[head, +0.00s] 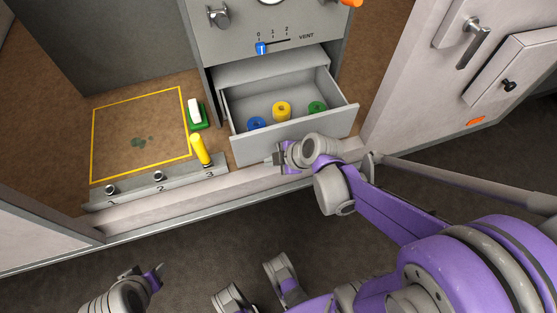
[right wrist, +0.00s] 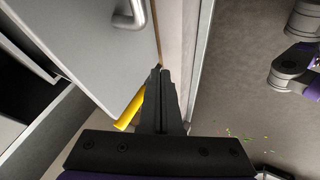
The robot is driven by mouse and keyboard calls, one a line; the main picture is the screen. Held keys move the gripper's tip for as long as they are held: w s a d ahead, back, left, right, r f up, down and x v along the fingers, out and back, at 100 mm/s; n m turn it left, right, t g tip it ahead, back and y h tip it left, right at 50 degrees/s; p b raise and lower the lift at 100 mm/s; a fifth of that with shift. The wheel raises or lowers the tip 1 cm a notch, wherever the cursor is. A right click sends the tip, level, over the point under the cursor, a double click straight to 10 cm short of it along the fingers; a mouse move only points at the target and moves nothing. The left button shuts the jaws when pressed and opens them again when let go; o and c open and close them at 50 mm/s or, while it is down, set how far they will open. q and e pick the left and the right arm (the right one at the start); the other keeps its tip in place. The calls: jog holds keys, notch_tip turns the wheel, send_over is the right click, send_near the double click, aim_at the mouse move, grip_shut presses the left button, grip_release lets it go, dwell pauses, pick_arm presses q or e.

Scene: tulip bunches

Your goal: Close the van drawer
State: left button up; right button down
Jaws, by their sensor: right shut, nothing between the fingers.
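The grey van drawer (head: 345,116) stands pulled open below the vent panel in the head view. It holds a blue roll (head: 257,123), a yellow roll (head: 282,112) and a green roll (head: 317,107). My right gripper (head: 270,160) is shut and empty, just in front of the drawer's lower front edge. In the right wrist view its closed fingers (right wrist: 160,72) are near the edge of a grey panel (right wrist: 85,45) with a metal handle (right wrist: 132,16); contact cannot be told. My left gripper (head: 143,272) is low at the left, away from the drawer; its jaw state is unclear.
A ledge with numbered knobs (head: 158,176) and a yellow-handled tool (head: 200,150) lies left of the drawer. The tool's yellow handle shows in the wrist view (right wrist: 130,110). A green-and-white block (head: 196,113) is beside the yellow-outlined area (head: 120,110). A door (head: 410,90) stands at right.

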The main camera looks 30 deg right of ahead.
jog(key=w, duration=0.1)
jog(key=w+f, duration=0.1)
jog(key=w, duration=0.3)
jog(key=shift+d+f+b, duration=0.2)
jog(key=shift+f+b, duration=0.15)
jog(key=shift+b, duration=0.05)
jog(key=shift+w, duration=0.15)
jog(key=w+d, duration=0.1)
jog(key=w, duration=0.5)
jog(key=w+d, duration=0.2)
jog(key=w, duration=0.4)
jog(key=w+d+p, duration=0.1)
jog(key=w, duration=0.5)
jog(key=shift+w+d, duration=0.25)
jog(key=shift+w, duration=0.1)
jog(key=shift+w+d+r, duration=0.1)
jog(key=shift+w+d, duration=0.05)
jog(key=shift+w, duration=0.1)
